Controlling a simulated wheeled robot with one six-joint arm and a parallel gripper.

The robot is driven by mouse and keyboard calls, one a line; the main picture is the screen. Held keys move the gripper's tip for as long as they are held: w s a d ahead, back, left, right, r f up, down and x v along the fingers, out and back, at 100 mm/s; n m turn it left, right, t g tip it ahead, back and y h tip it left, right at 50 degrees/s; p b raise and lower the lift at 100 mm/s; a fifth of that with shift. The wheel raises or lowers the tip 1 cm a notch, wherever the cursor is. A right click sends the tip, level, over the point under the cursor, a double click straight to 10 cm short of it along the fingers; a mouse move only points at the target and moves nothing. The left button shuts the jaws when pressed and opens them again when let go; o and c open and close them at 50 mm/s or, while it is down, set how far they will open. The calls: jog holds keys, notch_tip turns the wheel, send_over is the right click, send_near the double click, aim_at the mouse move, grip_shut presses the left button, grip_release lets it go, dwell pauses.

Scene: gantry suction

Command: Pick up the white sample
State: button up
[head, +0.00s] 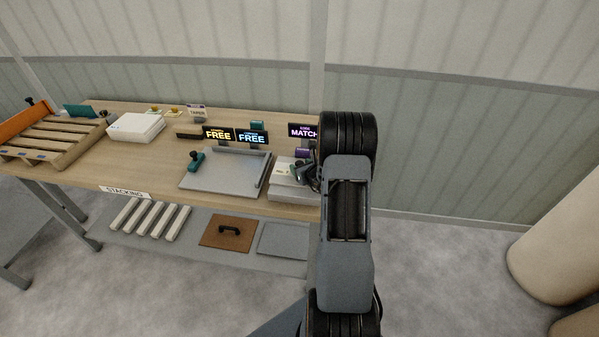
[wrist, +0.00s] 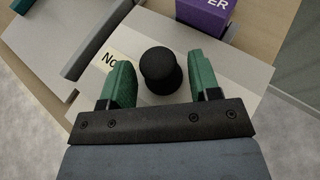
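My gripper (wrist: 160,88) is open, with its green fingers on either side of a black knob (wrist: 160,70). Gaps show between the knob and both fingers. The knob stands over a pale, whitish block (wrist: 235,75) with a cream label partly reading "No", partly hidden by the left finger. In the head view my gripper (head: 306,172) is at the right end of the bench, over this pale block (head: 283,168), partly hidden by my arm. I cannot tell whether the block is the white sample; a white box (head: 136,125) also sits on the bench's left part.
A grey tray (head: 215,175) with a teal-handled object (head: 195,161) lies left of my gripper. A purple block (wrist: 205,18) stands just beyond the knob. Display signs (head: 252,137) stand behind the tray. A wooden pallet (head: 55,137) is at far left.

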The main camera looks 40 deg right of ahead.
jog(key=c, duration=0.9)
grip_shut()
jog(key=shift+r, duration=0.15)
